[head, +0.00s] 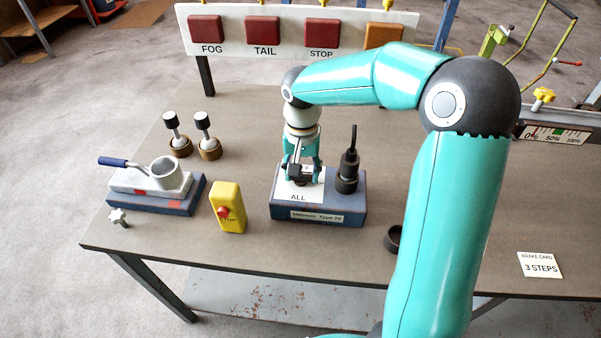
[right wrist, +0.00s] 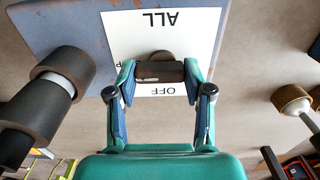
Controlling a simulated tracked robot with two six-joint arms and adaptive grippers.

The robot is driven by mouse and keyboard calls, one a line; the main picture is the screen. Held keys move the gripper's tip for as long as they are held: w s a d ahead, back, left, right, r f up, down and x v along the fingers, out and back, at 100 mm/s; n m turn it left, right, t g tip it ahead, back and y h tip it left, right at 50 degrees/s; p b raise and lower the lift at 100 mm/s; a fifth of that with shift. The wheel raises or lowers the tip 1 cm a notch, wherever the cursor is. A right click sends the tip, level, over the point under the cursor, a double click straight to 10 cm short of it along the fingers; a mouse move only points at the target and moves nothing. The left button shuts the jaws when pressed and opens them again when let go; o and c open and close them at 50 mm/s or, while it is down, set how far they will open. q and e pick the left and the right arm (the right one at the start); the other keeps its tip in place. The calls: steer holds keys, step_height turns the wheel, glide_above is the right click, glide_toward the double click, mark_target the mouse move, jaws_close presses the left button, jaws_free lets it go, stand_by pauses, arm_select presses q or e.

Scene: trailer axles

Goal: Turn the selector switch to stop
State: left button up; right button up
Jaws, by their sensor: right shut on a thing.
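The selector switch is a dark knob (right wrist: 160,71) on a white label plate (head: 299,189) on top of the blue box (head: 340,206). The plate reads "ALL" on its near side and "OFF" on its far side; a partly hidden word ending in "P" shows at the left in the right wrist view. My right gripper (head: 300,176) points down over the plate. In the right wrist view its fingers (right wrist: 160,85) are shut on the knob, one at each end. The knob's pointer direction cannot be told. My left gripper is in neither view.
A black plug (head: 347,172) stands on the box's right side, close to my gripper. A yellow box (head: 228,207) with a red button stands left. A lamp board (head: 300,32) is behind. My right arm covers part of the table's right side.

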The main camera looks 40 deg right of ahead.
steer(key=shift+s, duration=0.1)
steer(key=o, duration=1.2)
steer(key=shift+c, duration=0.2)
step_height(320, 180, up, 12)
steer(key=shift+f, duration=0.1)
